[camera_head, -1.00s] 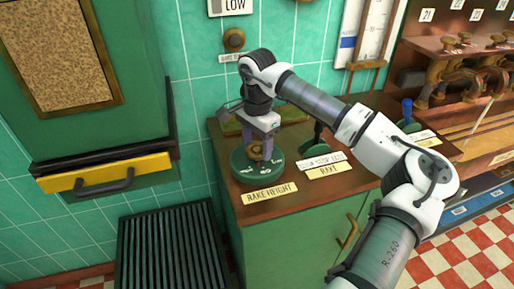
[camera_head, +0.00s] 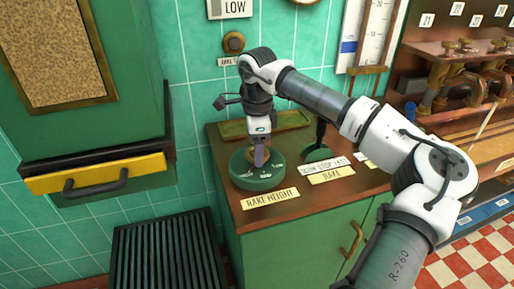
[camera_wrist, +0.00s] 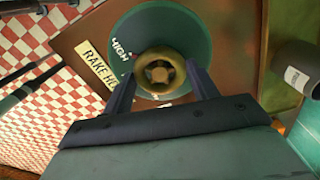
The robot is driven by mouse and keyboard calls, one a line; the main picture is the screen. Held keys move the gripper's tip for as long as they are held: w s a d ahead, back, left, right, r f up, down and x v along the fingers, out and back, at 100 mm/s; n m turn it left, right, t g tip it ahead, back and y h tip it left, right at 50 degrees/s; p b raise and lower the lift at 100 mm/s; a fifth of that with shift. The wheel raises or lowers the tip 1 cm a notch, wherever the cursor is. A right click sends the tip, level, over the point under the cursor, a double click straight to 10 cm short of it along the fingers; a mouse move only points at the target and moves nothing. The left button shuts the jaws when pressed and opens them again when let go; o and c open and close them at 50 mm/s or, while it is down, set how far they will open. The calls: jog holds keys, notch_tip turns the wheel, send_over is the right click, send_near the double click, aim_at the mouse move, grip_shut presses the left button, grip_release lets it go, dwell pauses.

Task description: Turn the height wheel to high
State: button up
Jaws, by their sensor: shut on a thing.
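The height wheel is a brass knob (camera_wrist: 160,72) on a round green dial (camera_head: 250,180), on the wooden counter behind the RAKE HEIGHT label (camera_head: 270,198). My gripper (camera_head: 260,158) points down over the dial, shut on the knob. In the wrist view my gripper (camera_wrist: 160,74) has one finger on each side of the knob. The word HIGH (camera_wrist: 122,48) shows on the dial, up and left of the knob there. The other dial marks are partly hidden or too small to read.
A green tray (camera_head: 275,123) lies behind the dial. A green cabinet with a yellow-fronted handle (camera_head: 97,178) hangs at the left, above a black slatted grate (camera_head: 165,250).

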dwell(0.4)
jog(key=o, duration=1)
jog(key=shift+r, duration=0.1)
notch_tip(320, 180, up, 14)
jog(key=shift+f+b, duration=0.15)
jog(key=shift+b, duration=0.2)
